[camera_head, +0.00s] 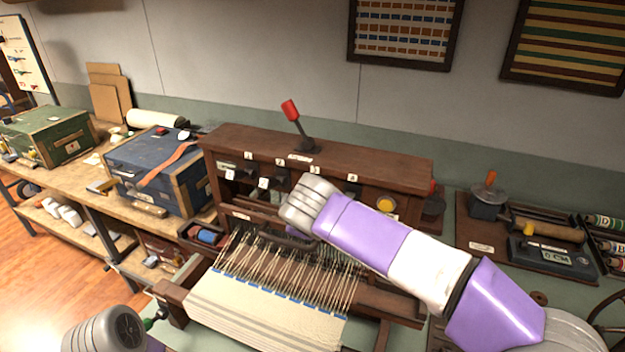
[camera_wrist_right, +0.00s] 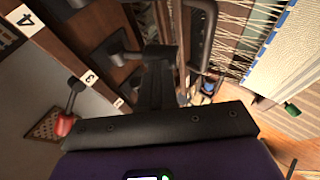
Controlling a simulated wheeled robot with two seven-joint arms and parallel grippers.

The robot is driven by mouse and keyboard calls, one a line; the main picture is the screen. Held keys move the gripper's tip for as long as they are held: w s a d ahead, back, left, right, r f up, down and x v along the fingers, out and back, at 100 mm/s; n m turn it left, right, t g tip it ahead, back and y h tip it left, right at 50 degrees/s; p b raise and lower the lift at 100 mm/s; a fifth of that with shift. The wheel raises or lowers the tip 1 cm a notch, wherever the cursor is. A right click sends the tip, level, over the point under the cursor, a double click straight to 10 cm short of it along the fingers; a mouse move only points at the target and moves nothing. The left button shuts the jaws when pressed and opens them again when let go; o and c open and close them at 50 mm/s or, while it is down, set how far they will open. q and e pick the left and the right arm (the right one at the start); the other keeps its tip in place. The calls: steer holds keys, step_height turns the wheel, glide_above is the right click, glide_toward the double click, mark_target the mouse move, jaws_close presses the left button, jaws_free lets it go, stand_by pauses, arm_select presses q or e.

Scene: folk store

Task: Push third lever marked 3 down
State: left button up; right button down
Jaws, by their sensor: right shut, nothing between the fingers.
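The dark wooden lever box (camera_head: 350,164) of the loom has a row of numbered labels along its front. The label 3 (camera_head: 315,170) shows just above my right wrist, and again in the right wrist view (camera_wrist_right: 90,77). A dark lever (camera_wrist_right: 122,44) beside that label appears to be the third one; my wrist hides it in the head view. My right gripper (camera_wrist_right: 158,60) is shut and empty, its dark fingers close beside this lever. I cannot tell if they touch. My left gripper is out of view.
A red-knobbed lever (camera_head: 290,112) stands on top of the box. The loom's threads and cream cloth (camera_head: 260,309) lie below my right arm. A blue case (camera_head: 155,172) stands left; a tool tray (camera_head: 482,246) lies right. A green-handled crank (camera_head: 154,321) sticks out at the loom's front left.

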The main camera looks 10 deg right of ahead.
steer(key=shift+f, duration=0.3)
stand_by(0.5)
steer(key=shift+r, duration=0.1)
steer(key=p+v, duration=0.3)
steer(key=v, duration=1)
steer(key=shift+a+r+p, duration=0.3)
steer(key=shift+r+p, duration=0.05)
steer(key=shift+r, duration=0.05)
steer(key=shift+s, duration=0.1)
